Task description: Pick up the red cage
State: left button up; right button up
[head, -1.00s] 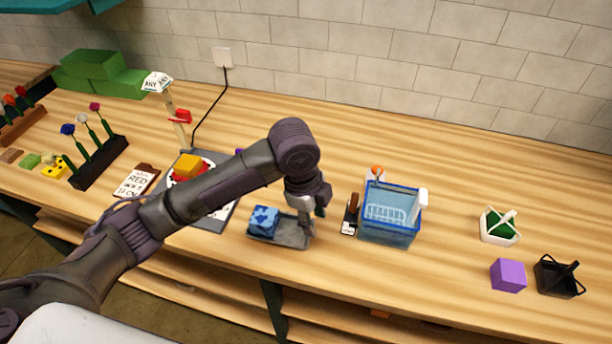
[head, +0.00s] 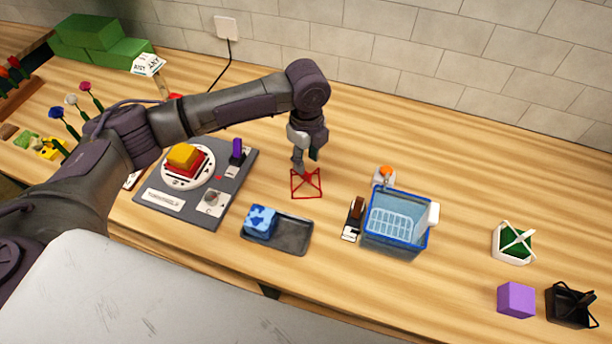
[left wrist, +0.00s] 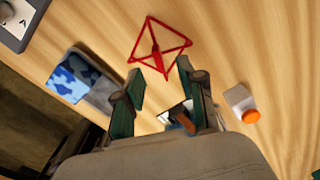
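The red cage (head: 307,184) is a thin red wire frame on the wooden counter, behind the grey tray. In the left wrist view the red cage (left wrist: 158,47) lies just beyond my fingertips, with crossing bars and a short central piece. My left gripper (head: 307,160) is right above the cage in the head view, pointing down. In the left wrist view my left gripper (left wrist: 157,80) has its two fingers spread apart with nothing between them. Whether a finger touches the cage cannot be told. My right gripper is not in view.
A grey tray (head: 290,238) with a blue patterned cube (head: 261,221) is in front of the cage. A blue basket (head: 398,222) and an orange-topped bottle (head: 384,175) stand to the right. A scale-like grey board (head: 222,165) is at left. Counter behind the cage is clear.

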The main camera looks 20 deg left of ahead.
aim_at(306, 173)
pick_arm(q)
notch_tip(306, 173, down, 2)
jog(key=shift+s+f+p, duration=0.1)
jog(key=shift+s+p, duration=0.05)
jog(key=shift+p, duration=0.65)
notch_tip(306, 173, down, 2)
jog(key=shift+f+p, duration=0.2)
jog(key=shift+p, duration=0.15)
jog(key=shift+f, duration=0.55)
grip_shut()
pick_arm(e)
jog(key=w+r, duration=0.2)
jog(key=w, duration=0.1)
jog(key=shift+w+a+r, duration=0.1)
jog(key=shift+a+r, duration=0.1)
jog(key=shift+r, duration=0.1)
